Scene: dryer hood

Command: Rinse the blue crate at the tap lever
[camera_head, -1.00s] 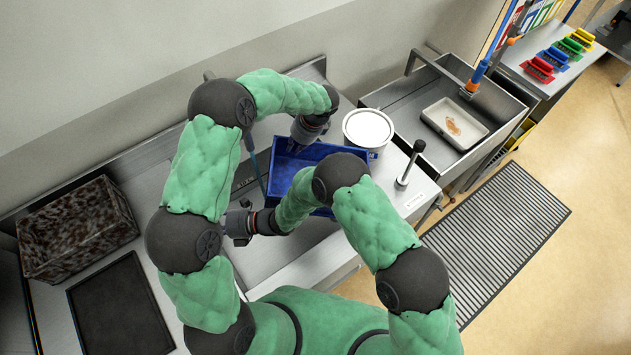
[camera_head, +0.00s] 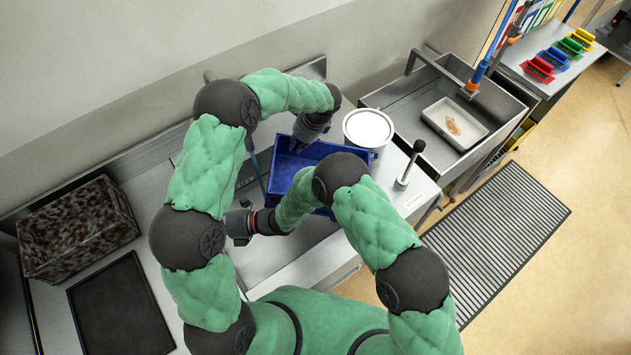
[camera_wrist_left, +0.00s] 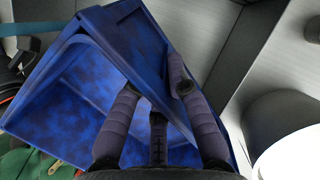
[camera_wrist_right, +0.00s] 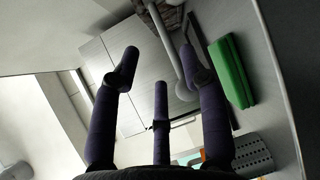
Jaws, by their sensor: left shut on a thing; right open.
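The blue crate (camera_head: 284,170) sits at the middle of the steel counter in the head view, partly hidden by my arms. In the left wrist view its blue walls (camera_wrist_left: 72,107) carry dark blotches. My left gripper (camera_head: 296,148) is shut on the crate's far wall, with fingers on both sides of it in the left wrist view (camera_wrist_left: 158,110). My right gripper (camera_head: 238,228) is open and empty, left of the crate, pointing away from it. The tap lever (camera_head: 410,165), upright with a black knob, stands right of the crate.
A white-lidded tub (camera_head: 368,128) stands close to the crate's far right corner. A sink (camera_head: 395,95) holding a white tray (camera_head: 430,117) is farther right. At left are a brown-speckled crate (camera_head: 75,230) and a black tray (camera_head: 120,310). A green object (camera_wrist_right: 232,72) shows in the right wrist view.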

